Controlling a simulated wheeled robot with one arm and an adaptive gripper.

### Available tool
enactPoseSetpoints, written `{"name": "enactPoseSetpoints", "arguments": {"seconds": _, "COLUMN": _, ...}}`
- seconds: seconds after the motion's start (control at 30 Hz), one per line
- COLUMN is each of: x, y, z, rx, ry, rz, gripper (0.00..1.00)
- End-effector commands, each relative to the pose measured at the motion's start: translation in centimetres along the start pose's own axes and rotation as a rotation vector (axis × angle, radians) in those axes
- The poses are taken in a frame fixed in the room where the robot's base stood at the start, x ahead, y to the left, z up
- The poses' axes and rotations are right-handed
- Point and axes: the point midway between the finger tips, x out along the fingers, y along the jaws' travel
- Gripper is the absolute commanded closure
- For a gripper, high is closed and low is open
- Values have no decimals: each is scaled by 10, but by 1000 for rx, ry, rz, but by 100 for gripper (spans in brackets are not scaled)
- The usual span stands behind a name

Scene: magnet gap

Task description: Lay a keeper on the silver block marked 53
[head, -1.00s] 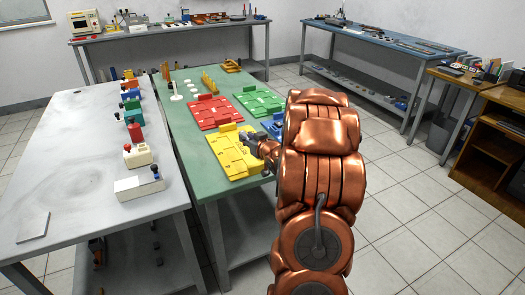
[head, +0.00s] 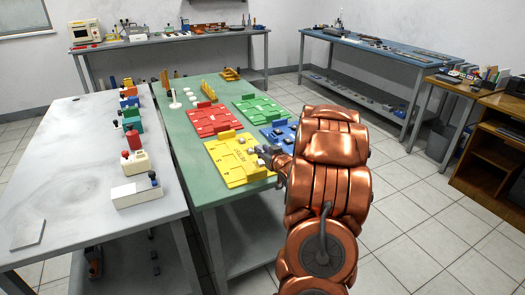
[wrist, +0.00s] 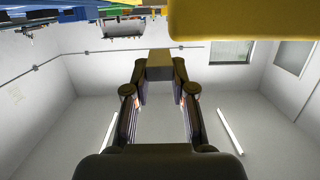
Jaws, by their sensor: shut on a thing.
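My gripper (wrist: 160,72) is shut on a small grey-brown block (wrist: 160,60), seen between its fingertips in the wrist view; it may be a keeper. In the head view my gripper (head: 268,152) is over the right side of the yellow board (head: 232,176). Small silver pieces (head: 259,162) show on the board beside the gripper. Their marks are too small to read, so I cannot tell which is 53. In the wrist view a yellow surface (wrist: 240,20) fills the top right, close to the gripper. My arm hides part of the board area.
A red board (head: 213,124), a green board (head: 257,109) and a partly hidden blue board (head: 277,133) share the green table (head: 180,118). A grey table (head: 75,160) at the left holds several coloured blocks along its right edge. White discs stand farther back.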

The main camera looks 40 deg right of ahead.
Motion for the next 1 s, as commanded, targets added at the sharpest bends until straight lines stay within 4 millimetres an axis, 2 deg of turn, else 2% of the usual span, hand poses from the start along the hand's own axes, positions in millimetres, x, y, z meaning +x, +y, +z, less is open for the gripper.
{"name": "enactPoseSetpoints", "arguments": {"seconds": 0.5, "x": 6, "y": 0, "z": 31, "rx": 0, "ry": 0, "rz": 1, "gripper": 100}}
{"name": "enactPoseSetpoints", "arguments": {"seconds": 1.0, "x": 7, "y": 0, "z": 33, "rx": -1, "ry": 2, "rz": 0, "gripper": 100}}
